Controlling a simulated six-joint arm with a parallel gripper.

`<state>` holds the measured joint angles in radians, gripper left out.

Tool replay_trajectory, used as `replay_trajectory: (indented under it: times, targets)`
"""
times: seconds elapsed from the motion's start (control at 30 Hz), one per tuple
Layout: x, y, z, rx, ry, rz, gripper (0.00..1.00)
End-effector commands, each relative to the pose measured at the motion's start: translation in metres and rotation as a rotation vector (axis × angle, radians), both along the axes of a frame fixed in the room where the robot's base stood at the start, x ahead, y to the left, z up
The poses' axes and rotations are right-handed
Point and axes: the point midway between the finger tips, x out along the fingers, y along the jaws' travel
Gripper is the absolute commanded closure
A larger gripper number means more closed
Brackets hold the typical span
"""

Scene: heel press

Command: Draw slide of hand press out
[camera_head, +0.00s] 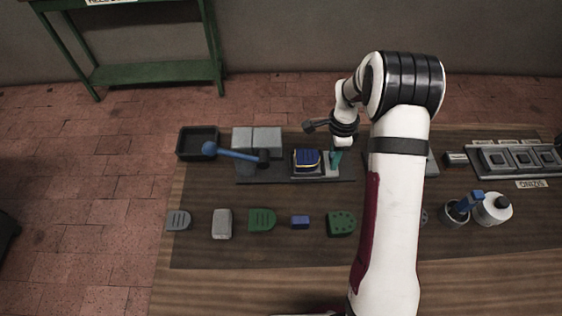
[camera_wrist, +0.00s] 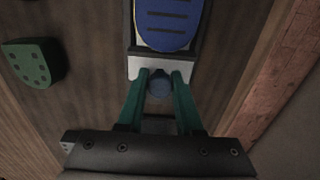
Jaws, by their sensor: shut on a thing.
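The hand press (camera_head: 256,138) is a grey block with a blue-ended lever (camera_head: 232,153), on a dark base at the back of the bench. Its slide (camera_head: 323,178) lies to the right of the press body, carrying a blue heel piece (camera_head: 306,158) with a yellow edge. In the wrist view the slide's pale end plate (camera_wrist: 147,66) and the heel piece (camera_wrist: 167,22) show ahead of my fingers. My gripper (camera_head: 336,158) points down at the slide's right end. Its teal fingers are shut on a round blue-grey knob (camera_wrist: 159,89) at that end.
A black tray (camera_head: 197,143) stands left of the press. Heel pieces, including a green one (camera_head: 262,220) and a small blue block (camera_head: 300,222), lie in a row in front. A pot (camera_head: 455,214) and white bottle (camera_head: 493,209) stand at the right.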

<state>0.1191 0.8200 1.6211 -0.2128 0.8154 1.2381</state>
Motion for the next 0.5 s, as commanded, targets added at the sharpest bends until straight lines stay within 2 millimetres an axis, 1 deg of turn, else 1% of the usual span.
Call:
replay_trajectory:
  times: [0.5]
  targets:
    - [0.001, -0.037, 0.000, -0.001, -0.002, -0.001, 1.00]
